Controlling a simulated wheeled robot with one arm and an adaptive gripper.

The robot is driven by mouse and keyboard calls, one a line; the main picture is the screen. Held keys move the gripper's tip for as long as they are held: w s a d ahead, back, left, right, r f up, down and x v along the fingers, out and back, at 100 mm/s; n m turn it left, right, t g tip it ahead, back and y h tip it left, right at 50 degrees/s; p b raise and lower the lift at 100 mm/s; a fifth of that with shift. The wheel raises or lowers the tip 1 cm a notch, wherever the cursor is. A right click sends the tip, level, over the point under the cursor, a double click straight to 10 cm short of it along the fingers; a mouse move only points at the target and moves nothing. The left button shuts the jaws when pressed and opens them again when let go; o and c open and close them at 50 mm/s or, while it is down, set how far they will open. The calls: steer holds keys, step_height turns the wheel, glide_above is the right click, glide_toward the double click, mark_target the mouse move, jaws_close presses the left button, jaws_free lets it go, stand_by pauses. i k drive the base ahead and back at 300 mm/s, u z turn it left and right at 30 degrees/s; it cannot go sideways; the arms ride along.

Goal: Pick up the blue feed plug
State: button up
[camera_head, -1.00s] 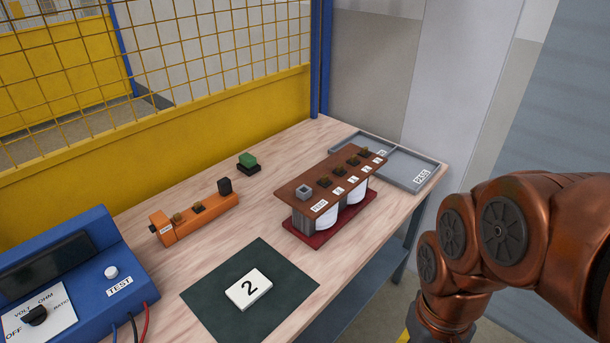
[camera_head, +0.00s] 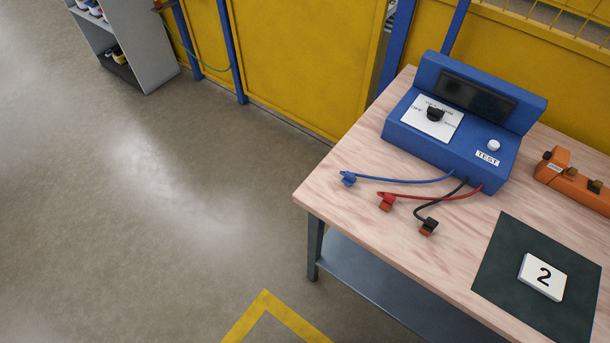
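The blue feed plug (camera_head: 348,179) lies on the wooden table near its left corner, at the end of a blue cable from the blue test box (camera_head: 455,125). A red plug (camera_head: 387,202) and a black plug (camera_head: 429,227) lie to its right on their own cables, apart from it. My gripper is not in view, and no part of my arm shows now.
The wooden table (camera_head: 345,222) fills the right side. A yellow fence panel (camera_head: 300,60) stands behind. The floor to the left is open, with a grey shelf (camera_head: 150,50) at the back.

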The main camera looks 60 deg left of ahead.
mark_target(349, 178)
steer(key=u, duration=0.3)
steer(key=k, duration=0.25)
steer(key=z, duration=0.5)
steer(key=i, duration=0.4)
steer(key=u, duration=2.25)
